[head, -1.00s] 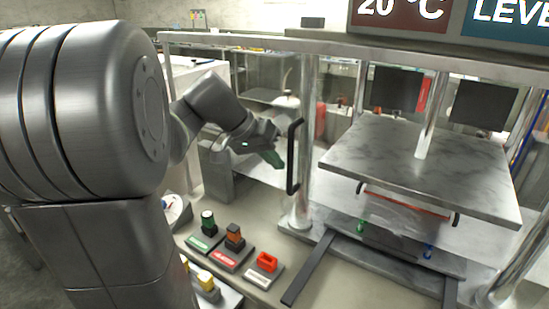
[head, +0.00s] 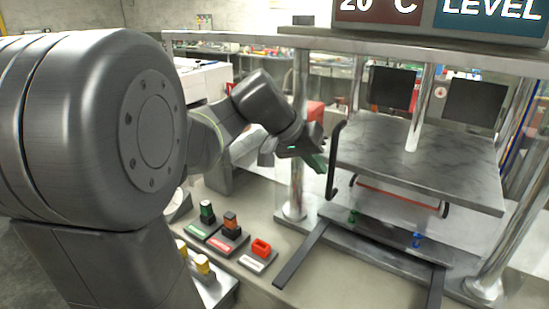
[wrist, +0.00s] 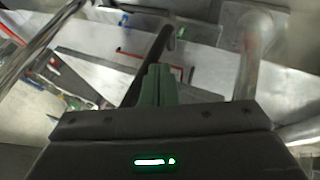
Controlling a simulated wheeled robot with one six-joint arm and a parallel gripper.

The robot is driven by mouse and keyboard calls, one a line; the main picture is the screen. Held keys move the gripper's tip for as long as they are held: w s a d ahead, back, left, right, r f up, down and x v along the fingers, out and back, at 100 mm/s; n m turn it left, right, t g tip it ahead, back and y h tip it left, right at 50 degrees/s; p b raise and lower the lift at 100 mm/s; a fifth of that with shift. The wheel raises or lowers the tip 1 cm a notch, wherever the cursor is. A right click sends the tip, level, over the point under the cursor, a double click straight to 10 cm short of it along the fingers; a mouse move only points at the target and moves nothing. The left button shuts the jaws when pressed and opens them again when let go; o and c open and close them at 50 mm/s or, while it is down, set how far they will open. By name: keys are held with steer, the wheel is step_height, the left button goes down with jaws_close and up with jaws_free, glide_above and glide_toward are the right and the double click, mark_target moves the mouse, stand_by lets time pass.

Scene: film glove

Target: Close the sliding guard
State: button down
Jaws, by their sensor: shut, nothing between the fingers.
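The sliding guard shows mainly by its black bar handle (head: 334,160), which stands just right of the front left post of the press. The guard's panel is clear and its edges are hard to make out. My gripper (head: 318,161) is shut and empty, with its green fingers at the left side of the handle. In the wrist view the green fingers (wrist: 158,86) lie close against the black handle (wrist: 150,62); I cannot tell for sure whether they touch.
The press has a grey marbled upper plate (head: 415,160) and metal posts (head: 297,130). Two dark rails (head: 300,255) run forward on the bench. Green, orange and red control blocks (head: 261,248) stand left of the rails. A display sign (head: 440,12) hangs above.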

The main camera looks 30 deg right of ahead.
steer(key=s+d+p, duration=0.1)
steer(key=s+d, duration=0.4)
steer(key=s, duration=0.4)
steer(key=s+d, duration=0.5)
steer(key=s, duration=0.4)
steer(key=s+d+p, duration=0.1)
steer(key=s+d, duration=0.3)
steer(key=s, duration=0.6)
steer(key=shift+d+p, duration=0.35)
steer(key=shift+d, duration=0.05)
steer(key=shift+s, duration=0.1)
